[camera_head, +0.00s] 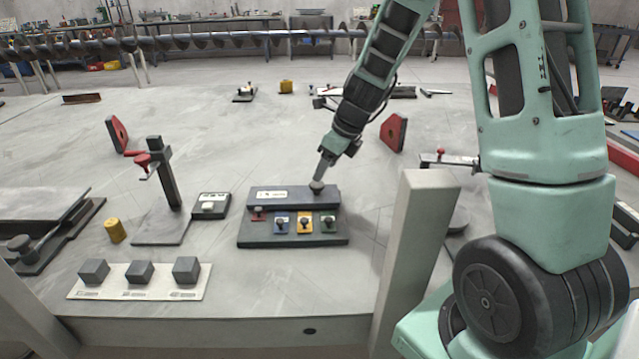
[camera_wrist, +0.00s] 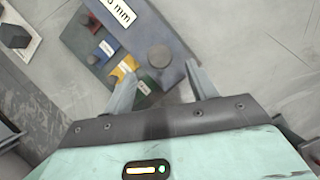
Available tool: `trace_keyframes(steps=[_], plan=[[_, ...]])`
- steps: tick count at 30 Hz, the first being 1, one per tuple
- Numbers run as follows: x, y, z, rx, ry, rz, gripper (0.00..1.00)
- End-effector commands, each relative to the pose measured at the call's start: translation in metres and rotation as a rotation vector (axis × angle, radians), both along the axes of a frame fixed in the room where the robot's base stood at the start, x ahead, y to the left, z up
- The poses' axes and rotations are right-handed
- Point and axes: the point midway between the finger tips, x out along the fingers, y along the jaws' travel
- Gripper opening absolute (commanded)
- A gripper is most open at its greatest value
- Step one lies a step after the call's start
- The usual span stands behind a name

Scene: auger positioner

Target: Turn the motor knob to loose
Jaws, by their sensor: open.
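A dark control box (camera_head: 262,239) stands on the table. Its raised back part carries a white display, which reads in "mm" in the wrist view. A round dark knob (camera_head: 317,188) sits at the right end of that raised part; it also shows in the wrist view (camera_wrist: 160,57). Small knobs sit on red, blue, yellow (camera_head: 305,224) and green plates along the front. I cannot read which knob is the motor knob. My gripper (camera_head: 321,177) points down just above the round knob. In the wrist view its open fingers (camera_wrist: 160,72) flank that knob, apparently without gripping it.
A small dark device (camera_head: 211,206) and a stand with a red clamp (camera_head: 167,180) are left of the box. A white plate with dark blocks (camera_head: 139,289) lies at the front left. A grey post (camera_head: 412,260) rises at the right. A long auger (camera_head: 230,38) spans the back.

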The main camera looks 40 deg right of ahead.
Motion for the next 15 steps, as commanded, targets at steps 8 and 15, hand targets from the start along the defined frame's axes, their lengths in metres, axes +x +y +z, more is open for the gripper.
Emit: trace_keyframes(steps=[8, 15], plan=[[0.014, 0.007, -0.04, 0.001, 0.002, 0.001, 0.57], [0.018, 0.009, -0.049, -0.001, 0.0, 0.002, 0.57]])
